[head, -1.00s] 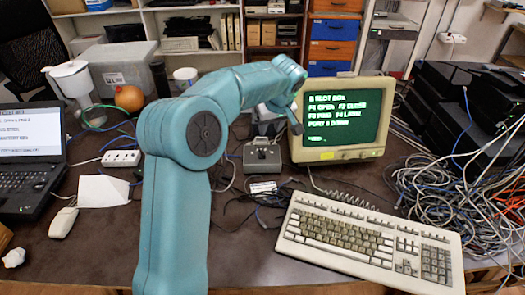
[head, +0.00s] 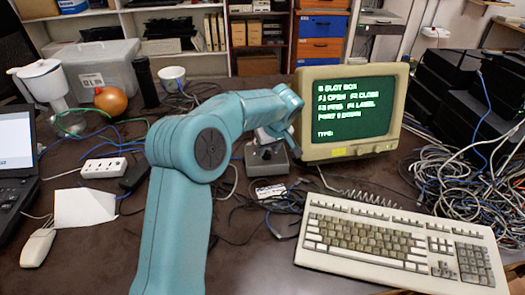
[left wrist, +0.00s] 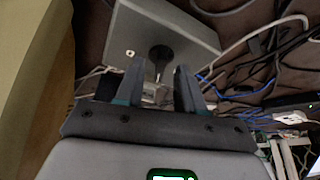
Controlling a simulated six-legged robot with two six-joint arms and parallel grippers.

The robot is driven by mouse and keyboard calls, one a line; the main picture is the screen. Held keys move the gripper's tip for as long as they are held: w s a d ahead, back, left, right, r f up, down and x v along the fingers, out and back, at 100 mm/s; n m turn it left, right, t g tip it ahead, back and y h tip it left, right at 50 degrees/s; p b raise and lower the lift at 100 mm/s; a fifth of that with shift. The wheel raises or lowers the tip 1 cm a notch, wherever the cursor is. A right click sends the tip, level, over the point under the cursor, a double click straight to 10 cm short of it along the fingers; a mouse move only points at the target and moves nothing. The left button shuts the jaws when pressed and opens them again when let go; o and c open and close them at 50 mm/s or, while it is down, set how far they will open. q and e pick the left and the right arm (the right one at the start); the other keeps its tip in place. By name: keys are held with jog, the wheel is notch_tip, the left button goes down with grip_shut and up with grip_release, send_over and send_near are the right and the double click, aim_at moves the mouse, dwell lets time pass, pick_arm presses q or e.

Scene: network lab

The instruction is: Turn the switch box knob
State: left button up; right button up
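The switch box (head: 267,166) is a small grey box on the dark table, left of the monitor's base. My left gripper (head: 268,137) is right over it in the head view and covers part of its top. In the left wrist view the box (left wrist: 178,25) lies ahead of the fingers, with a dark knob (left wrist: 160,54) on its face. My left gripper's fingers (left wrist: 157,73) are apart, and the knob shows between and just beyond their tips. I cannot tell whether they touch it. My right gripper is not in view.
A keyboard (head: 400,240) lies in front, and tangled cables (head: 465,165) fill the right. A power strip (head: 104,167), white paper (head: 84,208) and laptop (head: 15,190) are at left.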

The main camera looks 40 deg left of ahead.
pick_arm(q)
jog(key=shift+a+f, duration=0.1)
jog(key=shift+f, duration=0.3)
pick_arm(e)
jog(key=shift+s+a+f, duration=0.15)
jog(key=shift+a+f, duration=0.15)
pick_arm(q)
jog(key=shift+w, duration=0.1)
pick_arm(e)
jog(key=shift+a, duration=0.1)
pick_arm(q)
grip_shut()
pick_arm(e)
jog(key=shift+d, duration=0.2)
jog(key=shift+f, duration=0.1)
